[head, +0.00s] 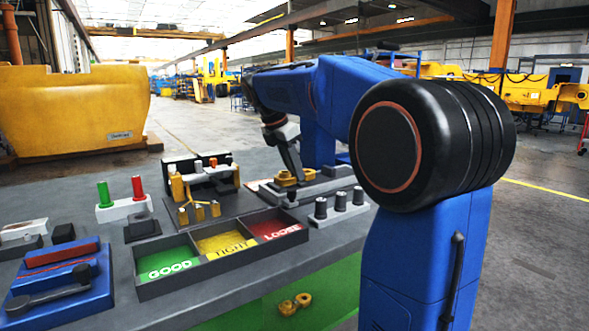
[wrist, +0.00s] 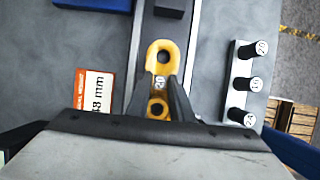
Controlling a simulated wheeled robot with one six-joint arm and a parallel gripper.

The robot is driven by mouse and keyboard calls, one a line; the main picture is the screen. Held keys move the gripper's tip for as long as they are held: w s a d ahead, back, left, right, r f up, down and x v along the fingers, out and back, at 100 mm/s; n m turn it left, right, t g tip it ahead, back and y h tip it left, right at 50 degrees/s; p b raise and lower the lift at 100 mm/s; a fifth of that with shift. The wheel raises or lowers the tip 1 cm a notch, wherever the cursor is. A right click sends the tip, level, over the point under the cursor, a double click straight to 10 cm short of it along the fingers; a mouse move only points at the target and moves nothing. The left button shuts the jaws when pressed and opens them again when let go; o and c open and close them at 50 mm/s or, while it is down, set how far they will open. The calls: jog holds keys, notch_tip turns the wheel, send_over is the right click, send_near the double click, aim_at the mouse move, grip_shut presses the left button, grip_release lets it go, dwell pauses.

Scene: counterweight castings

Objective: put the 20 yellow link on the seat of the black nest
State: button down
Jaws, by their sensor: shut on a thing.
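My gripper (head: 293,168) is shut on a yellow link (head: 284,178) at the back of the bench. In the wrist view the link (wrist: 161,54) lies between the fingertips (wrist: 158,86), with a large hole at its far end, a smaller one near the palm and a "20" label between. A long dark-grey fixture (wrist: 197,30) runs beneath it, with a black block (wrist: 170,13) ahead of the link. I cannot tell whether this fixture is the black nest, nor whether the link touches it.
A three-part tray (head: 222,262) marked GOOD, TIGHT and LOOSE stands in front. A light block with three numbered dark pins (wrist: 243,85) is to the right. A red-and-white card (wrist: 92,92) lies left. Fixtures with red and green posts (head: 124,205) stand further left.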

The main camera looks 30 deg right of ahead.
jog(key=shift+f, duration=0.35)
jog(key=shift+s+f, duration=0.1)
jog(key=shift+f, duration=0.1)
jog(key=c, duration=1.6)
grip_release()
jog(key=shift+a, duration=0.1)
jog(key=shift+o, duration=0.2)
jog(key=shift+r, duration=0.4)
jog(key=v, duration=1.2)
jog(key=shift+r, duration=0.4)
